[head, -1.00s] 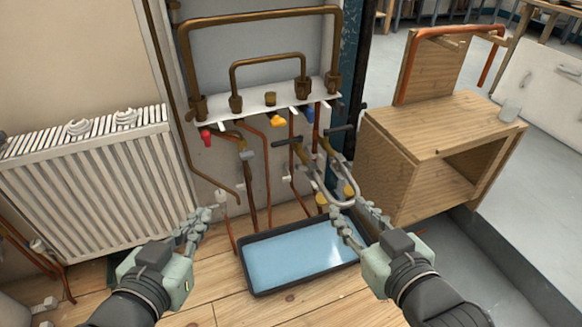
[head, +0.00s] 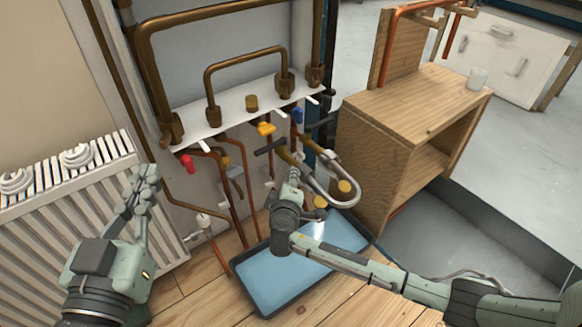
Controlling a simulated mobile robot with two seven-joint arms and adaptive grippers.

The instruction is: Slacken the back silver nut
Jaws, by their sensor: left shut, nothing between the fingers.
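I cannot single out the back silver nut among the small fittings. A silver U-shaped hose (head: 325,192) hangs below two brass valves with dark levers, right of these pipes. My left gripper (head: 150,172) is shut and empty, in front of the radiator's right end, left of the pipes and apart from them. My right gripper (head: 292,180) is seen mostly from behind, in front of the hose; its fingers are largely hidden by its own wrist.
A blue-bottomed dark tray (head: 265,285) lies on the wooden floor below the pipes. The white radiator (head: 75,215) stands at left. A wooden cabinet (head: 410,110) with a glass (head: 478,78) on top stands at right. Red, yellow and blue valve handles line the shelf's underside.

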